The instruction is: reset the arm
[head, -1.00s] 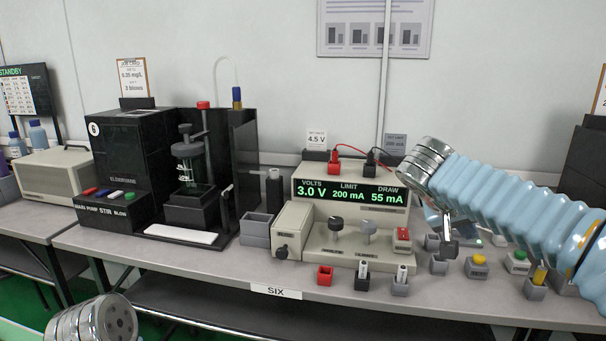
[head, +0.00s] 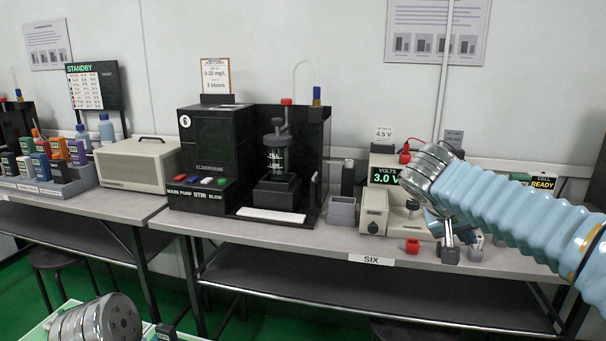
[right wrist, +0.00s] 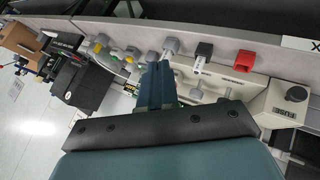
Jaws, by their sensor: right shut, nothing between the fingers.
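My right arm reaches in from the right in the head view. Its gripper (head: 447,235) is shut and empty, in front of the power supply (head: 372,212) on the bench. In the right wrist view the shut fingers (right wrist: 157,88) point toward the bench's row of small grey, black and red holders, with nothing between them. I cannot tell exactly how far they are from these.
The bench (head: 330,248) carries a black tester (head: 218,150) with a glass vessel, a grey bin (head: 342,210) and a red holder (head: 412,246). A beige box (head: 138,165) stands on the left bench. A stool (head: 50,258) stands below it.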

